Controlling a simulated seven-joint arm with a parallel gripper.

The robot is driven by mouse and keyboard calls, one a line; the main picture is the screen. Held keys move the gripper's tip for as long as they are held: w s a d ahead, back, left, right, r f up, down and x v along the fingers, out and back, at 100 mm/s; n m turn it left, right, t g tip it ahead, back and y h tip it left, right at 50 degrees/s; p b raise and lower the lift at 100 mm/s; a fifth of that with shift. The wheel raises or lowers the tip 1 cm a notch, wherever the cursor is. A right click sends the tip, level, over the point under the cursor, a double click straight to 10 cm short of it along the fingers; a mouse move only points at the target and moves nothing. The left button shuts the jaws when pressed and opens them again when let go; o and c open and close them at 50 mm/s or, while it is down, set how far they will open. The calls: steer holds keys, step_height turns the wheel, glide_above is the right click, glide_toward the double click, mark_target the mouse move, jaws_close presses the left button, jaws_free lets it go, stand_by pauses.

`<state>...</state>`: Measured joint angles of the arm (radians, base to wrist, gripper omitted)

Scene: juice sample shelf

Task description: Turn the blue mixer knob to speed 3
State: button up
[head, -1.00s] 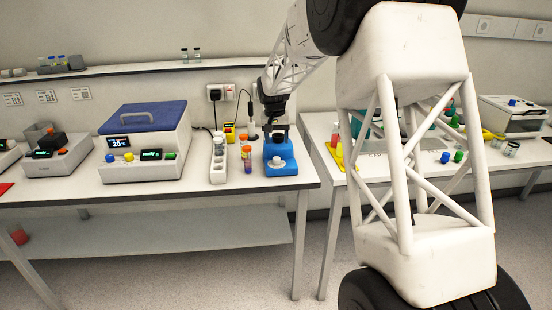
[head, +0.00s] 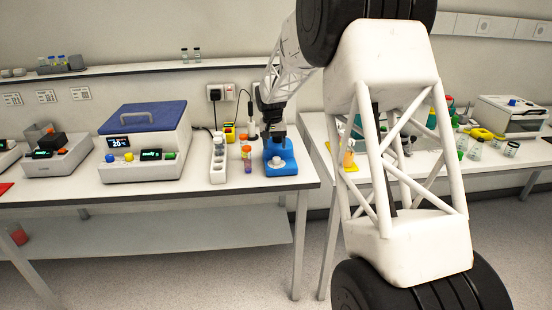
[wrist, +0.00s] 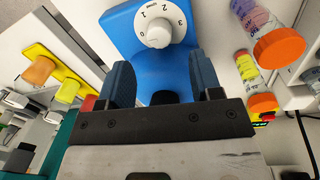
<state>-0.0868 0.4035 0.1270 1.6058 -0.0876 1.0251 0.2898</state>
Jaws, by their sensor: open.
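The blue mixer (head: 289,168) stands near the right end of the left bench. Its round white knob (wrist: 157,35) sits on a white dial marked 0 to 3 in the wrist view; I cannot tell for sure which mark it points to. The knob also shows in the head view (head: 276,161). My gripper (wrist: 164,82) is open, its two blue-grey fingers apart, with nothing between them. The knob lies just beyond the fingertips, roughly centred between them, and seems not touched. In the head view my gripper (head: 268,134) hangs over the mixer's back part.
A white rack (head: 218,165) and orange-capped tubes (wrist: 276,48) stand beside the mixer. A yellow rack (wrist: 62,70) is on the other side in the wrist view. A blue-lidded machine (head: 145,145) is further left. A gap separates the two benches.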

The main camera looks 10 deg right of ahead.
mark_target(276, 158)
steer(key=shift+s+d+f, duration=0.1)
steer(key=shift+f, duration=1.45)
steer(key=shift+d+f, duration=0.1)
steer(key=shift+f, duration=1.45)
steer(key=c, duration=0.9)
